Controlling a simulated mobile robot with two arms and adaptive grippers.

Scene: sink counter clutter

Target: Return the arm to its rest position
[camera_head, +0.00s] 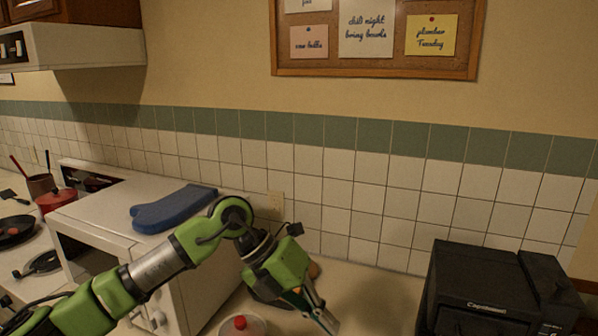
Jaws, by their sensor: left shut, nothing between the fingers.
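My left arm, green and grey, comes in from the lower left and passes in front of the white microwave. My left gripper (322,315) is over the counter to the right of the microwave, pointing down and to the right. Its fingers are shut with nothing seen between them. A dark rounded thing behind the gripper is mostly hidden by it. My right gripper is not in view.
A blue oven mitt (174,208) lies on the microwave (95,216). A red-knobbed lid (242,326) is at the bottom edge, left of the gripper. A black coffee machine (480,285) stands at right. Bare counter (375,296) lies between gripper and machine.

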